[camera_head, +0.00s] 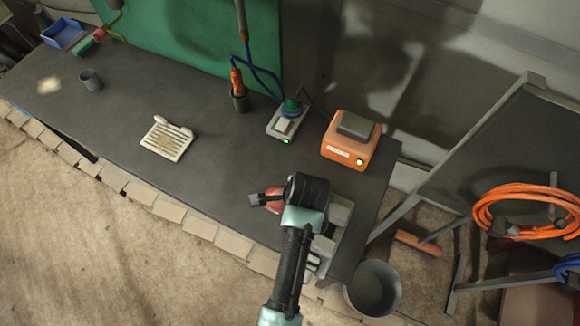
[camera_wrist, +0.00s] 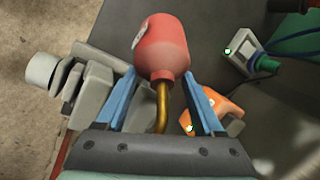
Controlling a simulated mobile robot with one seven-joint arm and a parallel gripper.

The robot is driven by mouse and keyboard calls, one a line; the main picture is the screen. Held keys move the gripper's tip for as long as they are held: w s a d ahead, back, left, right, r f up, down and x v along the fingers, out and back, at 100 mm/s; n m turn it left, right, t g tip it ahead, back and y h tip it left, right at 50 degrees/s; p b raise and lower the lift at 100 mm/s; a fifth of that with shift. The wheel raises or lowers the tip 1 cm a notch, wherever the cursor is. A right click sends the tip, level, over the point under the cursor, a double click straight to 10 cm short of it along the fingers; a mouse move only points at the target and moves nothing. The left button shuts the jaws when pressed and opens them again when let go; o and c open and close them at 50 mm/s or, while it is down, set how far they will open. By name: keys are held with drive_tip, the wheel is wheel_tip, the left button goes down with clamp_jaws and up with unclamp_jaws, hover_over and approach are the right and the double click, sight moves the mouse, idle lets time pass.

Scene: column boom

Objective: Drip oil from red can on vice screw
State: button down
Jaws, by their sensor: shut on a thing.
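The red can (camera_wrist: 166,48) with a bent brass spout (camera_wrist: 163,105) is between the two blue fingers of my gripper (camera_wrist: 160,78). The gripper is shut on the can. The spout runs back toward the palm. In the head view the red can (camera_head: 274,204) shows only in part beside my dark wrist, above the bench's front right part. In the head view the vice (camera_head: 341,210) is partly behind my arm. I cannot clearly make out its screw; no oil drop shows.
A bucket (camera_head: 374,288) stands beyond the bench's right end.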

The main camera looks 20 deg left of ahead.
drive_tip(key=d+r+h+p, duration=0.3)
drive_tip(key=r+h, duration=0.3)
drive_tip(key=r, duration=0.1)
drive_tip(key=shift+d+r+n+p, duration=0.2)
drive_tip(key=shift+r+n+p, duration=0.2)
idle(0.3)
